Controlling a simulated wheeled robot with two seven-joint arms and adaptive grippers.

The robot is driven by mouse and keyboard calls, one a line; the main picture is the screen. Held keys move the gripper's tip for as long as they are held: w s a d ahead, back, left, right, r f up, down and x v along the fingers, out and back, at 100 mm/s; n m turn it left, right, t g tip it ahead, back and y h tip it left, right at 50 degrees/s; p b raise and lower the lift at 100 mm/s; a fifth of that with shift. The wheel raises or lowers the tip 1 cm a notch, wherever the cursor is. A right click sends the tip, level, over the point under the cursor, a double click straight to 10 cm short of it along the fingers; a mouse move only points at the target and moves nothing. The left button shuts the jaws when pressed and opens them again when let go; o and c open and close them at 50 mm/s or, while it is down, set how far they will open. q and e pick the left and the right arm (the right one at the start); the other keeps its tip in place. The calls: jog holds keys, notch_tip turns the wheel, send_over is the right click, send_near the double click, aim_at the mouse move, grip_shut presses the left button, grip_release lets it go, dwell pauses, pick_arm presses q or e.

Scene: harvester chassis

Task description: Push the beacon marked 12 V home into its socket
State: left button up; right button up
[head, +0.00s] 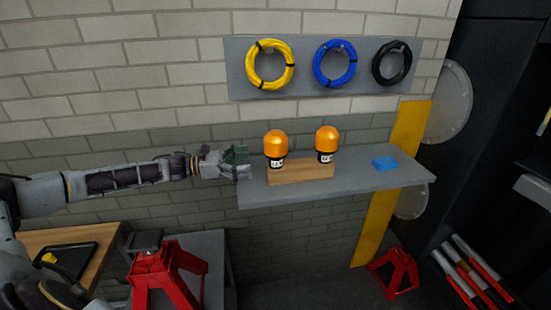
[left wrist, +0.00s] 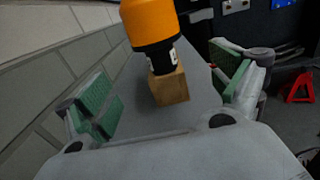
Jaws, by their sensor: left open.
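Two orange-domed beacons with black bases and white labels stand on a wooden block (head: 302,174) on the grey shelf. The left beacon (head: 276,146) is nearer my left gripper; the right beacon (head: 326,142) stands beside it. The label print is too small to read, so I cannot tell which is marked 12 V. My left gripper (head: 240,163) is at the shelf's left end, left of the block. In the left wrist view one beacon (left wrist: 150,22) on the block (left wrist: 170,88) shows ahead, between the open green-padded fingers and apart from them. The sockets are hidden. My right gripper is out of view.
The grey shelf (head: 370,184) has a blue item (head: 385,163) at right. Yellow, blue and black cable coils hang on a wall panel (head: 303,82) above. Red stands (head: 168,278) are below. The brick wall runs close behind the shelf.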

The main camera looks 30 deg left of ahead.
aim_at(276, 158)
pick_arm(q)
jog(key=shift+x, duration=0.95)
jog(key=shift+p+x, duration=0.45)
jog(key=shift+x, duration=0.75)
jog(key=shift+p+x, duration=0.6)
jog(key=shift+x, duration=1.5)
jog(key=shift+w+d, duration=0.4)
jog(key=shift+d, duration=0.1)
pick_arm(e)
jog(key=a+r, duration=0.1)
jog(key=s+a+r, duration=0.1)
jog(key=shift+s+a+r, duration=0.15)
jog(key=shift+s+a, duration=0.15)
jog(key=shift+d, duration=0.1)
